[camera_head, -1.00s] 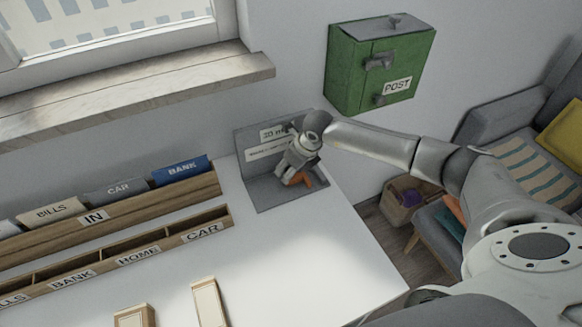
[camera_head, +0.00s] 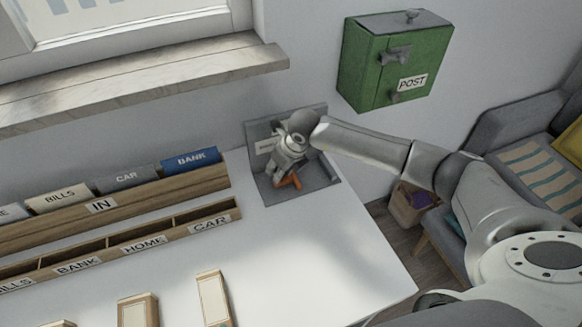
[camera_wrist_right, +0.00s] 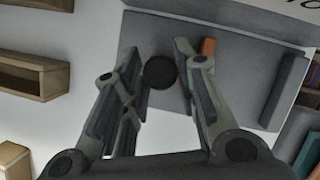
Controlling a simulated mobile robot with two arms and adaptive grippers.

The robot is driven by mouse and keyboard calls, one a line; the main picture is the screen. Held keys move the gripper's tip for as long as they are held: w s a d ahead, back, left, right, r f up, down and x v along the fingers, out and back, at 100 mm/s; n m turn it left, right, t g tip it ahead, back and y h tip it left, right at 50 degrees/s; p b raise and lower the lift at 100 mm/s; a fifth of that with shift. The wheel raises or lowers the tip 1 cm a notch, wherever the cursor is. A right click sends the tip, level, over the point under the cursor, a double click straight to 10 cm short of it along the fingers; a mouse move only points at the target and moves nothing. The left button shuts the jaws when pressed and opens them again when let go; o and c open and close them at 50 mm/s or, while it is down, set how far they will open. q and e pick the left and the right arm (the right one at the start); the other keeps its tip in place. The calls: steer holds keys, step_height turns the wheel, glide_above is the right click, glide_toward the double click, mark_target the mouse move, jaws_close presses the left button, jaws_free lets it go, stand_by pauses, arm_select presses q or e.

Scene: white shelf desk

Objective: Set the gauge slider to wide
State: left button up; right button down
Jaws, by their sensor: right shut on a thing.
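The gauge is a grey base plate (camera_head: 322,181) with an upright grey back panel, standing at the far right of the white desk by the wall. A pale label (camera_head: 266,146) shows at the left of its panel; my gripper covers most of the rest. An orange slider part (camera_head: 291,180) sits low on the base, left of its middle. My right gripper (camera_head: 284,176) is over it, its fingers on either side of a round black knob (camera_wrist_right: 159,73) in the right wrist view. Orange also shows behind a finger there (camera_wrist_right: 208,46). My left gripper is out of view.
A wooden file rack (camera_head: 140,204) with labelled folders and a slotted wooden holder (camera_head: 120,258) stand left of the gauge. A green post box (camera_head: 375,75) hangs on the wall. Wooden blocks (camera_head: 213,300) stand at the front. The desk's right front is clear.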

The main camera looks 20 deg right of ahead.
steer(key=shift+d, duration=0.1)
steer(key=c, duration=1.2)
jaws_free()
steer(key=shift+o, duration=0.2)
steer(key=v, duration=1.2)
